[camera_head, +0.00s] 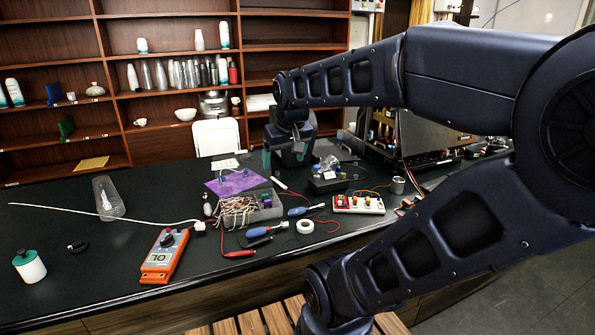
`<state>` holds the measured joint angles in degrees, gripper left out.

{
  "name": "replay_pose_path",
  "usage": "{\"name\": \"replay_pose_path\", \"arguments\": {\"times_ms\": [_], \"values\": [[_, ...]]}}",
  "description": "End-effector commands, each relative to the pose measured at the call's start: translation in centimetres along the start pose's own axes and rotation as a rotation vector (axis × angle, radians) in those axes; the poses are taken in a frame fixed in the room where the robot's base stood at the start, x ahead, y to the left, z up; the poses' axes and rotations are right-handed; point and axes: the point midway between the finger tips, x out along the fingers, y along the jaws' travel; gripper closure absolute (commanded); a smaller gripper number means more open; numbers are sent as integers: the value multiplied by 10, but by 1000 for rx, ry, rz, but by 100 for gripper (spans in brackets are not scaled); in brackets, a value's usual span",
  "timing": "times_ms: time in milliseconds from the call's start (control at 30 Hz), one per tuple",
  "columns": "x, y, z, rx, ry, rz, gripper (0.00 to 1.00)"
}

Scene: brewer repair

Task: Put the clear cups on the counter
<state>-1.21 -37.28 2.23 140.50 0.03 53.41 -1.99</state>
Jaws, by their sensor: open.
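Several tall grey, glassy-looking cups (161,75) stand in a row on the middle shelf of the brown shelving at the upper left. They are small in view, and I cannot tell how clear each is. The black counter (130,262) runs across the middle of the picture. My gripper (284,163) hangs above the back of the counter, right of the cups and well apart from them.
A clear tray (108,199), an orange meter (163,256), a white bottle with a green lid (29,266), a box of wires (240,208), and screwdrivers lie on the counter. A white chair (217,136) stands behind it. The counter's left front is partly bare.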

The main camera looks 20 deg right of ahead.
Motion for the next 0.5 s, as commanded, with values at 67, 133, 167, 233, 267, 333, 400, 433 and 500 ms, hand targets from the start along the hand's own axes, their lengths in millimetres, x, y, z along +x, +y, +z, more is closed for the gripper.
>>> {"name": "replay_pose_path", "arguments": {"times_ms": [67, 133, 167, 233, 267, 333, 400, 433, 500], "values": [[0, 7, 22, 37, 0, 1, 18], [2, 10, 36, 61, -4, 1, 18], [2, 12, 41, 69, -5, 1, 18], [3, 14, 48, 83, -6, 1, 18], [3, 14, 50, 87, -7, 0, 18], [4, 14, 53, 91, -8, 0, 18], [4, 15, 54, 92, -8, 0, 18], [4, 14, 53, 92, -8, 0, 18], [4, 14, 53, 92, -8, 0, 18]]}}
